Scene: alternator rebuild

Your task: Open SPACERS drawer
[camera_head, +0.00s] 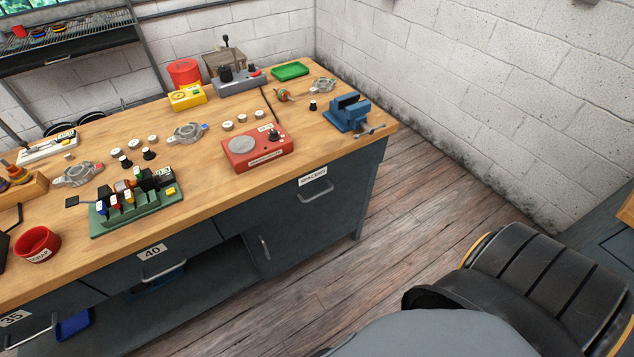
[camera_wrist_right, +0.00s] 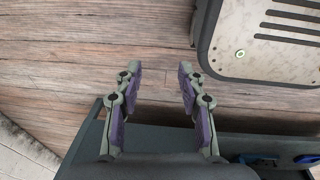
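The SPACERS drawer (camera_head: 300,215) is a dark grey drawer at the right end of the workbench in the head view. It looks shut, its front in line with the bench. Its white label (camera_head: 313,183) reads SPACERS, and a metal bar handle (camera_head: 316,193) sits below the label. My right gripper (camera_wrist_right: 160,75) is in the right wrist view, its two purple-padded fingers apart with nothing between them, above the wooden floor. The drawer handle is not visible in that view. Neither gripper shows in the head view.
The bench top (camera_head: 225,190) holds a red device (camera_head: 258,150), a blue vise (camera_head: 347,113) and a green rack (camera_head: 135,208). Drawer 40 (camera_head: 160,262) and a cabinet door (camera_head: 280,243) are nearby. Wooden floor (camera_head: 400,215) lies clear right of the bench, up to a white block wall (camera_head: 470,90).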

